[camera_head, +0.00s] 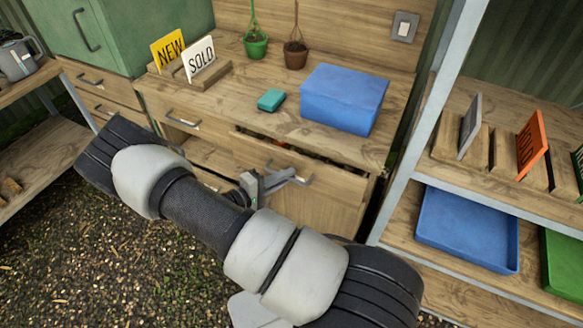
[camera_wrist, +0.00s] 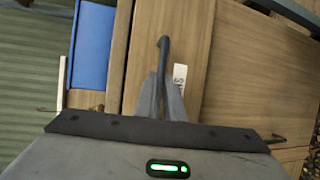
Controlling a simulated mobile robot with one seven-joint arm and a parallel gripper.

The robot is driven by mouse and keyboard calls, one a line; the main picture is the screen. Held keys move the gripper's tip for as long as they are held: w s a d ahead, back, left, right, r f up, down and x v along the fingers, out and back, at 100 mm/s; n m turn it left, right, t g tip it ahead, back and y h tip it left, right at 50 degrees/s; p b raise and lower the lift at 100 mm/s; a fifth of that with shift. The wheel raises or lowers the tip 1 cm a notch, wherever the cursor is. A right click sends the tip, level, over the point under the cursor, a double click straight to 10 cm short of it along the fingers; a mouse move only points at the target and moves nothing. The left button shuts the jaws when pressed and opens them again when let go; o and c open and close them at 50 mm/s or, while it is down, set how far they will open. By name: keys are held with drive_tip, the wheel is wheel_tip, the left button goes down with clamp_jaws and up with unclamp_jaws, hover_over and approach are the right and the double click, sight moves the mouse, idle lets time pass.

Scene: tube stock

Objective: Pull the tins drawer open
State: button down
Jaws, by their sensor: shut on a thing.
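The drawer (camera_head: 335,186) under the right part of the wooden counter stands slightly open, with a dark gap and some orange and dark contents showing below the counter top. Its front also shows in the wrist view (camera_wrist: 193,45), with a white label (camera_wrist: 180,78), only partly readable. My gripper (camera_head: 279,179) is at this drawer's front, shut on its dark bar handle (camera_wrist: 164,52). In the wrist view, the fingers of my gripper (camera_wrist: 162,92) lie on both sides of the bar. My arm hides part of the cabinet front in the head view.
A blue box (camera_head: 343,98), a teal block (camera_head: 271,99), two plant pots and the NEW and SOLD signs (camera_head: 199,60) stand on the counter. Another drawer handle (camera_head: 182,121) is to the left. A metal shelf with a blue tray (camera_head: 467,229) stands close on the right. Gravel floor lies in front.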

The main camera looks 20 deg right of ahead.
drive_tip(key=s+a+b, duration=0.3)
drive_tip(key=s+a, duration=1.1)
drive_tip(key=a, duration=0.5)
drive_tip(key=shift+s, duration=0.4)
drive_tip(key=c, duration=2.1)
unclamp_jaws()
drive_tip(key=v, duration=1.7)
drive_tip(key=shift+a+r+b, duration=0.1)
drive_tip(key=shift+a+b, duration=0.1)
drive_tip(key=shift+b, duration=0.1)
